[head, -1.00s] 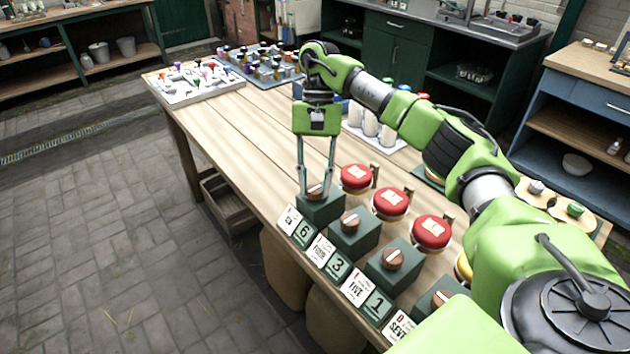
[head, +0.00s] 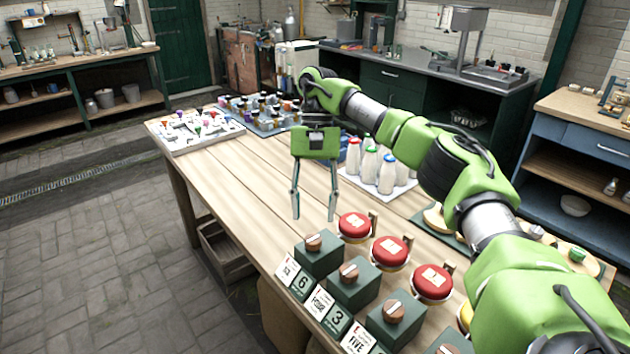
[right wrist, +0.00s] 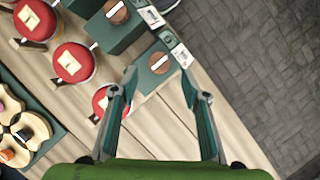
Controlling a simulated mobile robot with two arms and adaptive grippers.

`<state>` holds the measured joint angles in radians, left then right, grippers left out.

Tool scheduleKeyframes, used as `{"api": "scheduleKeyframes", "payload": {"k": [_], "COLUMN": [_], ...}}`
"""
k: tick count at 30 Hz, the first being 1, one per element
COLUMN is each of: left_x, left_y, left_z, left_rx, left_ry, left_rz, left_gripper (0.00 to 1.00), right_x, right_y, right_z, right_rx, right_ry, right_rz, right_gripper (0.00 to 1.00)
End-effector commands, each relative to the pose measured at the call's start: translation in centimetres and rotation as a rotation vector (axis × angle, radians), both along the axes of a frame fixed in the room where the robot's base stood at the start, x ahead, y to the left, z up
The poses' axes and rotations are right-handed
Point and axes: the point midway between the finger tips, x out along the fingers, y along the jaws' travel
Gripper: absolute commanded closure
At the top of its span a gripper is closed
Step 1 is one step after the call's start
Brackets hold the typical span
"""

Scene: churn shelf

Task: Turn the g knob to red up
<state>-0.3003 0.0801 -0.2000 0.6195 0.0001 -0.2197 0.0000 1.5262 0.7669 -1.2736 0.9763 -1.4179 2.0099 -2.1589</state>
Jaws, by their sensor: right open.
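Several green boxes with round brown knobs stand in a row along the front table edge. The farthest knob (head: 313,243) is on the box beside the card reading 6 (head: 302,282). A second knob (head: 349,274) and a third knob (head: 394,312) come nearer. I cannot read which one is marked g, nor make out a red mark on any. My right gripper (head: 314,218) points down, open and empty, above the farthest knob and apart from it. In the right wrist view that knob (right wrist: 159,62) shows just beyond and between the open fingertips (right wrist: 159,78). My left gripper is out of view.
Red-topped round pieces (head: 354,226) stand close behind the knob boxes. White bottles with coloured caps (head: 386,175) stand on a tray behind the gripper. A tray of small items (head: 195,136) sits at the far end. The table's left-middle part is clear.

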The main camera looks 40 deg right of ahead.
Motion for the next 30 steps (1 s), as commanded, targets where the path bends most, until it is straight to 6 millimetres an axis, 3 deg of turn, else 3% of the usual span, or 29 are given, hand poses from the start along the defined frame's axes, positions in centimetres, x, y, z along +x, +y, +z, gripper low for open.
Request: {"api": "scheduleKeyframes", "payload": {"k": [6, 13, 30], "left_x": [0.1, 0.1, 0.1], "left_y": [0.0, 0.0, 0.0], "left_z": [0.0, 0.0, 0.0], "left_rx": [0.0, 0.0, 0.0], "left_ry": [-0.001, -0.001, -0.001], "left_rz": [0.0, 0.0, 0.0], "left_gripper": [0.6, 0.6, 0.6], "right_x": [1.1, 1.6, 1.9], "right_y": [-0.9, -1.3, -1.6], "right_z": [3.3, 5.0, 5.9], "right_rx": [-0.003, -0.001, 0.0], "right_ry": [-0.005, 0.002, -0.001], "right_rz": [-0.004, 0.0, -0.001], "right_gripper": [0.58, 0.58, 0.58]}}
